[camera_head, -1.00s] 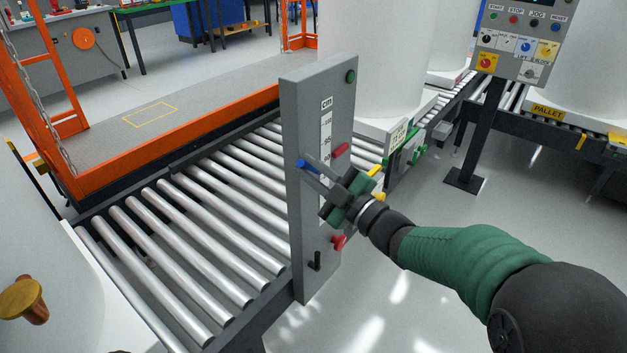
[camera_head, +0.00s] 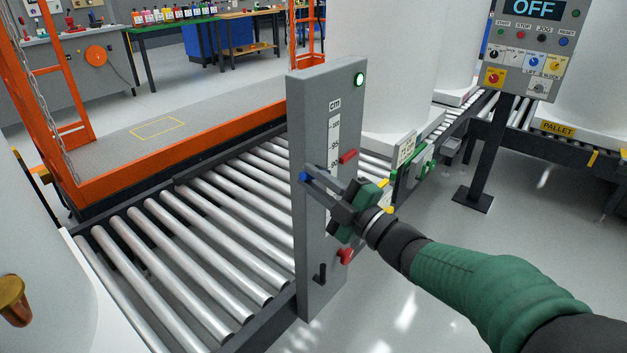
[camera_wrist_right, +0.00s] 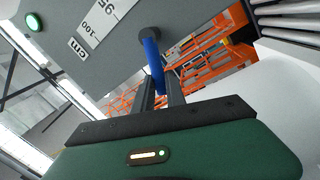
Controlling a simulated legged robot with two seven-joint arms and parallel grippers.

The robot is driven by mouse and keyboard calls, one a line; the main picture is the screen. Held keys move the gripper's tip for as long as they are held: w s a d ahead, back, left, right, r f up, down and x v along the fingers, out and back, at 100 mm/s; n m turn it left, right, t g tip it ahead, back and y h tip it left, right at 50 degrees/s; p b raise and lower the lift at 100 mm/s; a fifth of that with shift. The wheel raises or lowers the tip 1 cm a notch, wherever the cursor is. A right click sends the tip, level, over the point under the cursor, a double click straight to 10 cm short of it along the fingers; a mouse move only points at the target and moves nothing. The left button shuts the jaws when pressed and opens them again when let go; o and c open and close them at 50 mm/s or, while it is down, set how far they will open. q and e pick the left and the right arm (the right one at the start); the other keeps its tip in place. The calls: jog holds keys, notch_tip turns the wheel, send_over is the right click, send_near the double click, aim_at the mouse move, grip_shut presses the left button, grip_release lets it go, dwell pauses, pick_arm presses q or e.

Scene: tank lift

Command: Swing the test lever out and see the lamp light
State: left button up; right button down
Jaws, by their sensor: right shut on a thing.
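The test lever is a blue handle (camera_wrist_right: 152,52) on a dark pivot, seen in the right wrist view; its blue end (camera_head: 304,177) also shows in the head view, at the left edge of the grey gauge panel. My right gripper (camera_head: 316,180) is shut on it, with the two dark fingers (camera_wrist_right: 161,88) either side of the blue handle. The lamp (camera_head: 359,79) at the panel's top right corner glows pale green-white; it glows in the right wrist view (camera_wrist_right: 34,22) too. My left gripper is not in view.
The grey panel (camera_head: 315,110) with a cm scale stands beside the roller conveyor (camera_head: 190,240). It also carries red knobs (camera_head: 348,156) and a small black lever (camera_head: 320,274). A control box (camera_head: 535,50) reading OFF stands at the right. White tanks stand behind.

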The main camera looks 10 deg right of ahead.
jog(key=c, duration=1.4)
grip_release()
jog(key=p+v, duration=0.2)
jog(key=v, duration=1.5)
jog(key=shift+w+f, duration=0.1)
jog(key=shift+f, duration=0.1)
